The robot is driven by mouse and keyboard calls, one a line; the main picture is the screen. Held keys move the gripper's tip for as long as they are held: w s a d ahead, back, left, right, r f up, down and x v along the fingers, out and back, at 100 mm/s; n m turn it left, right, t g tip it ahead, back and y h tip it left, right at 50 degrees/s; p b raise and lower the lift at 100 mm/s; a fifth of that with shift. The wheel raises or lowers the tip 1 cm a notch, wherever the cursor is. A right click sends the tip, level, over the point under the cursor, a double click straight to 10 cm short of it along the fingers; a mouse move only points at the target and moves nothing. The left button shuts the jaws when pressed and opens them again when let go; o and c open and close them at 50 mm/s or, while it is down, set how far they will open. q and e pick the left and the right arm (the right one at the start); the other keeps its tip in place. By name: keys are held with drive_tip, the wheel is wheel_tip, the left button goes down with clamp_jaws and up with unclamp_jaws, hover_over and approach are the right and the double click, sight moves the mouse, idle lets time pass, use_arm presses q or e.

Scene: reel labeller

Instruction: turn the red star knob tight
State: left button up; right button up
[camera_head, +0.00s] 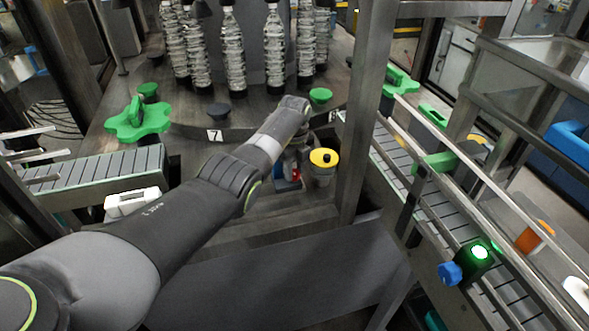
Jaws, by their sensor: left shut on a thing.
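My left arm reaches in from the lower left to the middle of the machine. My left gripper (290,160) points down at its far end and is shut on the red star knob (295,174). Only a small red patch of the knob shows beside the gripper; the rest is hidden by the gripper and wrist. How far the knob is turned cannot be seen. My right gripper is not in view.
A yellow-topped post (324,158) stands close to the right of my left gripper. A steel upright (369,110) rises further right. Bottles (233,50) stand behind. A green star wheel (137,120) and a conveyor (95,172) are left, another conveyor (440,225) right.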

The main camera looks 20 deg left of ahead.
use_arm(q)
drive_tip(key=shift+w+r, duration=0.1)
drive_tip(key=o, duration=1)
drive_tip(key=shift+r, duration=0.4)
wheel_tip(320, 180, up, 12)
drive_tip(key=b, duration=0.4)
wheel_tip(320, 180, up, 5)
drive_tip(key=p, duration=0.3)
hover_over(295, 172)
drive_tip(key=shift+a+f, duration=0.15)
drive_tip(key=shift+f, duration=0.05)
